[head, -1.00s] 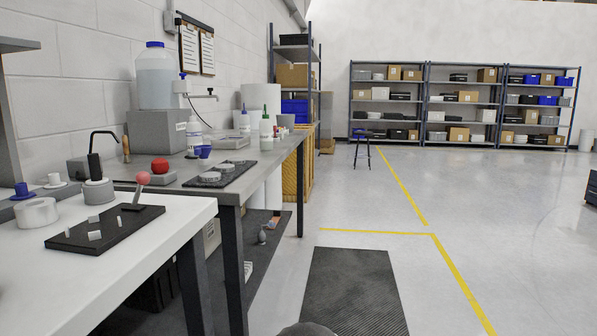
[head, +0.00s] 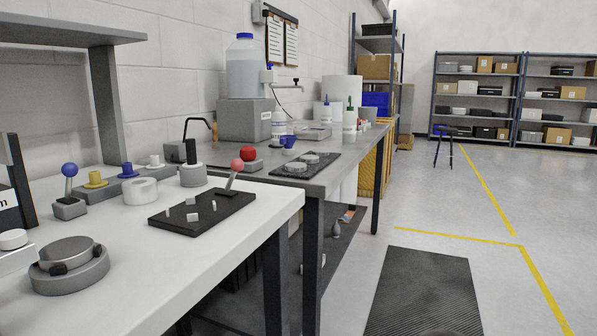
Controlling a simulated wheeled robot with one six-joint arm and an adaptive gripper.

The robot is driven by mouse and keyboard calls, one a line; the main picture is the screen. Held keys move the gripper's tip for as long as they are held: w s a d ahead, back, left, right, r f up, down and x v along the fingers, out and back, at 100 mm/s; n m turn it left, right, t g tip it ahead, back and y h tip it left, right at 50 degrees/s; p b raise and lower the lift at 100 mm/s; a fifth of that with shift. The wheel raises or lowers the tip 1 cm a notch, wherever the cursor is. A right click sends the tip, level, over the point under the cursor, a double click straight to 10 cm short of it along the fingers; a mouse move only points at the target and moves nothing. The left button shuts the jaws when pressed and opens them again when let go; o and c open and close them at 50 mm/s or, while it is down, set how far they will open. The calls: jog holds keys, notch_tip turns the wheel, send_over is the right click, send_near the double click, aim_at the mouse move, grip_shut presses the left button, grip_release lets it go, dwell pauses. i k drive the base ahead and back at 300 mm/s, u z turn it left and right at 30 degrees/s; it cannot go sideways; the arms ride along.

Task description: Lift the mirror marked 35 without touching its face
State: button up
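No marking 35 is legible in the head view, so I cannot tell which thing is the mirror. A round grey disc (head: 69,250) sits on a wider grey round base (head: 72,281) on the near white table, with dark blocks at its edge. Two flat grey round pieces, one of them nearer (head: 295,167) and one farther (head: 311,158), lie on a black mat (head: 270,171) on the grey bench. My gripper is not in view.
The white table (head: 215,262) also bears a black plate (head: 180,222) with small light blocks and a red-ball lever (head: 237,165), a white ring (head: 140,191) and a blue-ball lever (head: 69,170). Open floor (head: 520,290) with a dark floor mat (head: 425,290) lies right.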

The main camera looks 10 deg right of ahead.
aim_at(316, 152)
jog(key=z, duration=1.05)
jog(key=i, duration=4.35)
jog(key=u, duration=4.05)
